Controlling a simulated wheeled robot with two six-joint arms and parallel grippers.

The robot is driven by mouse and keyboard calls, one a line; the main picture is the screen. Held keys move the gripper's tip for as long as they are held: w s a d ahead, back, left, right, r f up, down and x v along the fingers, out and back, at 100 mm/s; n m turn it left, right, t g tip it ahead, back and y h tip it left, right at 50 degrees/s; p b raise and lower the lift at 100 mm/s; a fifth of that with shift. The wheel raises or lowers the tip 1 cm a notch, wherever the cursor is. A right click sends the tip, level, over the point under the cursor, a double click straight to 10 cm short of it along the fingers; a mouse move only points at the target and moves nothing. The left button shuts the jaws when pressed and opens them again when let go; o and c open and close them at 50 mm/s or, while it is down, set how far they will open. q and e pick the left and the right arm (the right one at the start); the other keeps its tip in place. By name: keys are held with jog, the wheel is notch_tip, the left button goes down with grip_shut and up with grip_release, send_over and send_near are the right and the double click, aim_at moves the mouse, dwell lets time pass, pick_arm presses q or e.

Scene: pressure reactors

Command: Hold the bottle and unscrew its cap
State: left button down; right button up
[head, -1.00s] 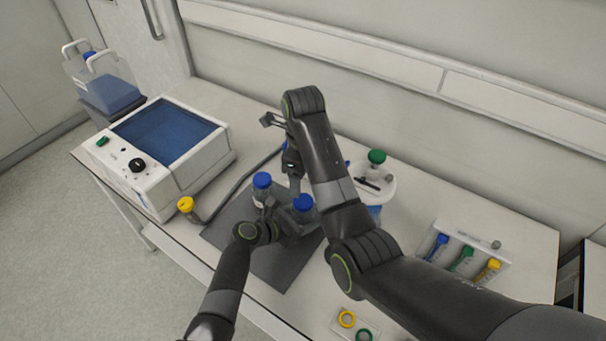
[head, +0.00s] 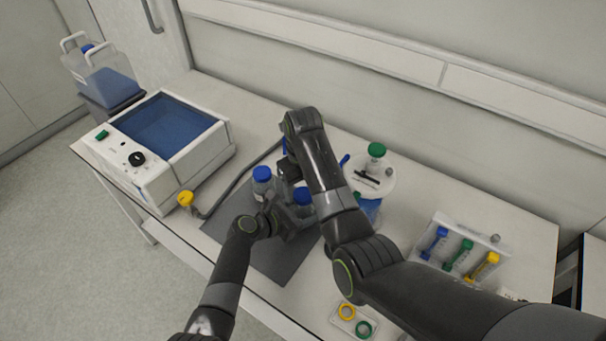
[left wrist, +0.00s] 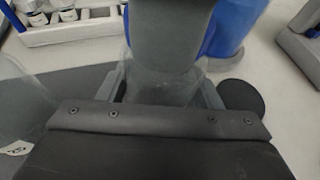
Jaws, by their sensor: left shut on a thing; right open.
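A clear bottle with a blue cap (head: 303,196) stands on the dark mat (head: 268,262). My left gripper (head: 290,217) is shut on this bottle from the front, below the cap. In the left wrist view the clear bottle body (left wrist: 160,88) sits between the two fingers, its upper part hidden by a grey arm part. My right gripper (head: 291,184) points down, open, close behind and left of this cap; its fingertips are mostly hidden. A second blue-capped bottle (head: 262,183) stands just to the left.
A blue vessel with white lid (head: 378,182) and green cap stands right of my right arm. A tube rack (head: 459,240) and coloured rings (head: 354,322) lie further right.

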jog(key=shift+f, duration=0.9)
jog(key=shift+c, duration=0.3)
